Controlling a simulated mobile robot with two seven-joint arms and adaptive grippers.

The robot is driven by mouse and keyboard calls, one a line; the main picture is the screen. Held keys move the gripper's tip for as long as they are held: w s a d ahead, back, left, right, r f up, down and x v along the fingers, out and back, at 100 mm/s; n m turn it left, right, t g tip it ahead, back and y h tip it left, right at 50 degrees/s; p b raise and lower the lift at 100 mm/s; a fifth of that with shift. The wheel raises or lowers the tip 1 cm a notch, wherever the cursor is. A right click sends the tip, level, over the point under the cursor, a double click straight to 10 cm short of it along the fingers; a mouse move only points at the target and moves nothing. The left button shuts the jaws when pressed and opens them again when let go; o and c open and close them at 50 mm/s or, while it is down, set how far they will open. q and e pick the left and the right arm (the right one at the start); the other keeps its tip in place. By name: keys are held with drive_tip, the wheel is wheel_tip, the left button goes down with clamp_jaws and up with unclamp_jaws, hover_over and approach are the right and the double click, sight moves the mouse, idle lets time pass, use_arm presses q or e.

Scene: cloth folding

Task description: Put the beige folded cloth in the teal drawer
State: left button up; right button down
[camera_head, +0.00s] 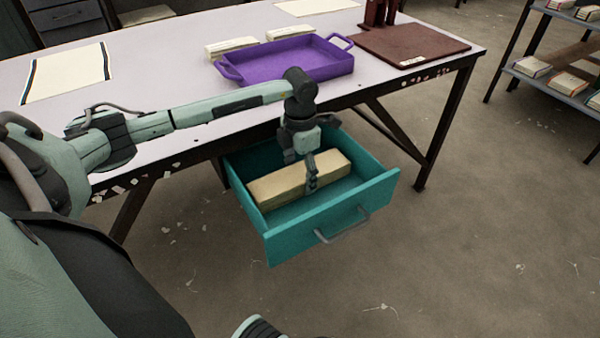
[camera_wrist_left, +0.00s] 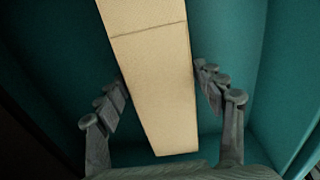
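The beige folded cloth (camera_head: 285,188) is a long thick block lying inside the pulled-out teal drawer (camera_head: 320,232). My left gripper (camera_head: 311,180) points down into the drawer with its fingers on either side of the cloth's middle. In the left wrist view the cloth (camera_wrist_left: 155,70) runs between the two fingertips (camera_wrist_left: 160,75), which sit right at its edges. I cannot tell whether they press on it or stand slightly apart. The cloth looks low in the drawer, but its underside is hidden.
The drawer hangs below the front edge of a pale table (camera_head: 180,55). A purple tray (camera_head: 300,62), white folded cloths (camera_head: 232,46), a striped cloth (camera_head: 68,70) and a dark red board (camera_head: 410,45) are on top. A shelf (camera_head: 545,78) stands at the right. Floor before the drawer is clear.

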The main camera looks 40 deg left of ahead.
sight(300, 171)
drive_tip(key=shift+s, duration=0.1)
use_arm(q)
drive_tip(key=shift+r, duration=0.2)
wheel_tip(300, 171, up, 3)
drive_tip(key=shift+f, duration=0.15)
wheel_tip(300, 171, up, 9)
use_arm(e)
drive_tip(key=shift+f, duration=0.2)
drive_tip(key=shift+f, duration=0.15)
use_arm(q)
drive_tip(key=shift+c, duration=0.2)
idle(0.7)
